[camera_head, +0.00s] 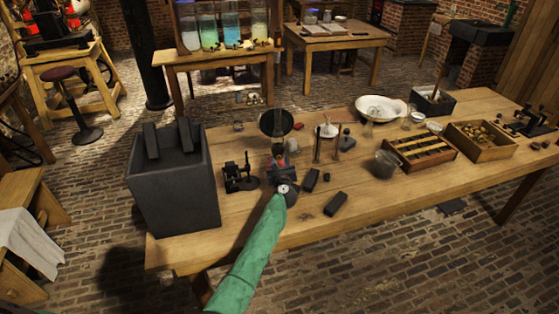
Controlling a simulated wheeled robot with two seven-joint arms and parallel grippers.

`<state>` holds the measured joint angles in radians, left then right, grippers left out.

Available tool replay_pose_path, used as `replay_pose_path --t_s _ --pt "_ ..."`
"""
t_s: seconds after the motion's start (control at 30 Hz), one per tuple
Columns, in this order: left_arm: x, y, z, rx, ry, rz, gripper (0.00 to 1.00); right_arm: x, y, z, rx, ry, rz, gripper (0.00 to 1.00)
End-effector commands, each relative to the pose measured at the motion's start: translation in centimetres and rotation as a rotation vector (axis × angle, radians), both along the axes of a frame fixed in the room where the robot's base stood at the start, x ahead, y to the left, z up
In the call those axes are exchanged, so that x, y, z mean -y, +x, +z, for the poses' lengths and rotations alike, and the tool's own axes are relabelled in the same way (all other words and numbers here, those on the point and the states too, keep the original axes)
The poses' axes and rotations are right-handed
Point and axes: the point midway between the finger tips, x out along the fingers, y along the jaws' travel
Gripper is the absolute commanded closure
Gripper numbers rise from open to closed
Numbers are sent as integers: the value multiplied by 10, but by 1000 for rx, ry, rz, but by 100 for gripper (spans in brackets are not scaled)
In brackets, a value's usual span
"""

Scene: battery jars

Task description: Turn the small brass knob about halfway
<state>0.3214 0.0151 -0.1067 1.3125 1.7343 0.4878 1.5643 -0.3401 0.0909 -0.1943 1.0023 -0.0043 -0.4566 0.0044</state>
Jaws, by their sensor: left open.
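My left arm, in a green sleeve, reaches in from the bottom of the head view. Its dark gripper (281,164) is over the front middle of the workbench, open. Two upright brass-coloured rods (317,146) stand just right of the gripper, around a small white vessel (328,130). A round dark dish or disc (276,123) is just behind the gripper. A small black instrument (238,177) stands to its left. I cannot make out the small brass knob; it is too small or hidden by the gripper. My right gripper is not in view.
A tall grey box (172,196) stands at the bench's left end. Dark blocks (337,204) lie right of my wrist. A glass jar (384,163), slotted wooden tray (421,152) and wooden box (481,140) stand farther right. The bench's front right is clear.

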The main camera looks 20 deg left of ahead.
Motion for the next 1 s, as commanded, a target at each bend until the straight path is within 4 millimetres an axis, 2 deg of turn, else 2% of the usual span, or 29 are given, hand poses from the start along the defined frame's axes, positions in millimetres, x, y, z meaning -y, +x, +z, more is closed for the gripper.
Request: replay_pose_path --t_s 0.13,0.43,0.63,1.0 --pt "-3 7 0 0 1 0 59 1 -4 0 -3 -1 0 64" --pt "-4 8 0 0 0 0 59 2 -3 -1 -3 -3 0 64" --pt "-4 8 0 0 0 0 98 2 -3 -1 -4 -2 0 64" --pt "-3 8 1 -15 38 0 100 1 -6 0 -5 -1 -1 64"
